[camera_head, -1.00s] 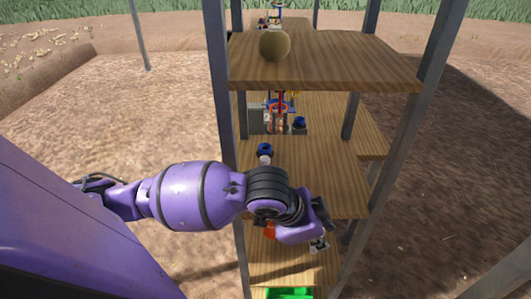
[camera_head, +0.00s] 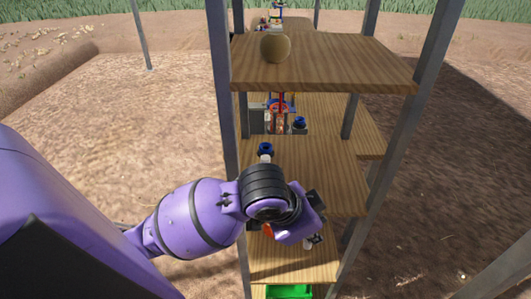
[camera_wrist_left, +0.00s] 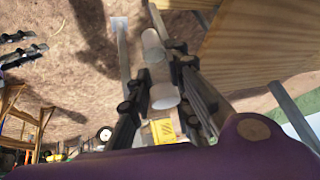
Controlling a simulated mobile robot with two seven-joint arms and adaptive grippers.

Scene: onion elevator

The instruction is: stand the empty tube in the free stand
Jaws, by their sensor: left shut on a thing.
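My left gripper (camera_head: 314,238) is low at the right end of the purple arm, in front of the lower shelf. In the left wrist view its fingers (camera_wrist_left: 160,82) are shut on a pale, see-through tube (camera_wrist_left: 154,48), which sticks out past both sides of the fingers. In the head view the tube is mostly hidden by the arm. A small blue-topped piece (camera_head: 265,149) with a white part stands on the middle shelf. Another blue-topped piece (camera_head: 299,122) stands farther back. I cannot tell which is the free stand. My right gripper is not in view.
A wooden shelf tower with grey metal posts (camera_head: 228,110) surrounds the work area. A green item (camera_head: 289,291) lies at the bottom. The middle shelf (camera_head: 320,180) is bare on its right side.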

